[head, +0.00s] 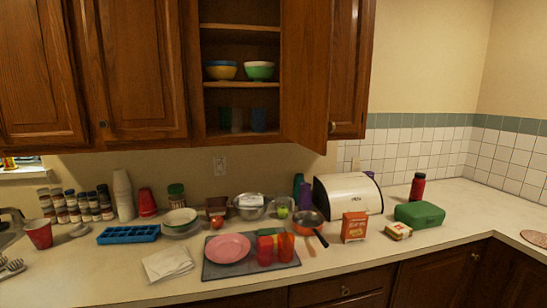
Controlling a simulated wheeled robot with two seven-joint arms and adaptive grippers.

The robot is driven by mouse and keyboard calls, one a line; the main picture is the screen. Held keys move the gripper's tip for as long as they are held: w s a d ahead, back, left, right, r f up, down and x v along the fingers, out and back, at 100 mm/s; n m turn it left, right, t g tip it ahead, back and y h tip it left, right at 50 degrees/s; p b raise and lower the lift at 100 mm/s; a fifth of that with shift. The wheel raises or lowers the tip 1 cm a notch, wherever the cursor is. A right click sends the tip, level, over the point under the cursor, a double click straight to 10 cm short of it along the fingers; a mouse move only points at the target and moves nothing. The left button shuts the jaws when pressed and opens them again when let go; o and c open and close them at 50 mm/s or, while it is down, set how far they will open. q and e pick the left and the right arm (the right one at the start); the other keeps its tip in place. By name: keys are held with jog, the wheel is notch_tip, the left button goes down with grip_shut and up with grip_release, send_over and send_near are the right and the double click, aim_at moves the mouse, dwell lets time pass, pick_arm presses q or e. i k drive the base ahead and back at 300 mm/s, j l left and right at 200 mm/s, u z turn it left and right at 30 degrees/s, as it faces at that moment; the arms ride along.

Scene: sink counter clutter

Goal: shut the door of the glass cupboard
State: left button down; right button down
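The glass cupboard (241,133) is an open wooden wall cupboard at the top middle of the head view. Its wooden door (306,75) stands swung open on the right side, with a small knob (332,127) near its lower right edge. Inside, stacked bowls (221,70) and a green bowl (260,71) sit on a shelf. Below them, dark glasses or cups (258,119) stand on the cupboard floor. Neither of my grippers shows in the head view.
The counter below is cluttered: a pink plate (227,248) and red cups (265,250) on a dark mat, a pan (308,222), a bread box (347,197) and a green box (419,214). Several spice jars stand at left. The counter's right end has free room.

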aim_at(309, 24)
jog(key=i+l+u, duration=0.15)
jog(key=l+u, duration=0.3)
jog(key=l, duration=0.85)
jog(key=l+u, duration=0.4)
jog(key=l, duration=0.85)
